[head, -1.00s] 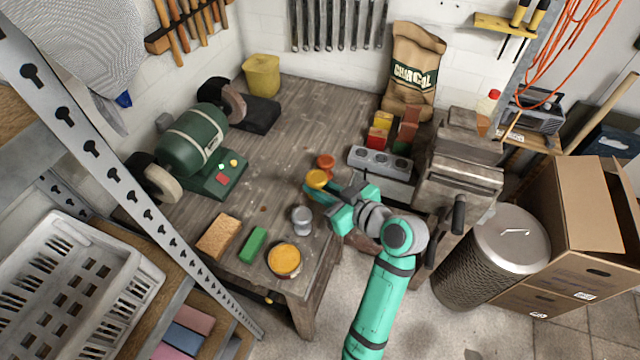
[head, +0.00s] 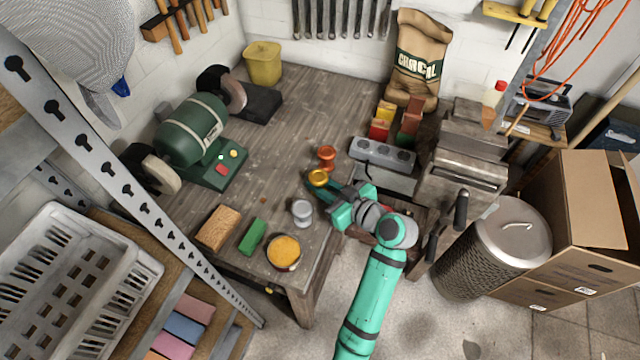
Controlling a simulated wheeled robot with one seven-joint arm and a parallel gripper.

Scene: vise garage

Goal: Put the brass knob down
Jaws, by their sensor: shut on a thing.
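The brass knob (head: 318,177) is yellow-gold with a round top, and shows at the end of my gripper (head: 320,187). My gripper is shut on it, over the right part of the wooden workbench (head: 260,155). A copper-coloured knob (head: 326,157) stands on the bench just behind it. A grey metal knob (head: 302,212) stands on the bench in front and to the left. The fingers and the knob's lower part are small and partly hidden, so I cannot tell if the brass knob touches the bench.
A tin of orange stuff (head: 284,251), a green block (head: 252,236) and a tan brick (head: 218,227) lie near the front edge. A green bench grinder (head: 195,130) stands left. A grey socket block (head: 382,152) and vise (head: 455,170) are right. The bench's middle is clear.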

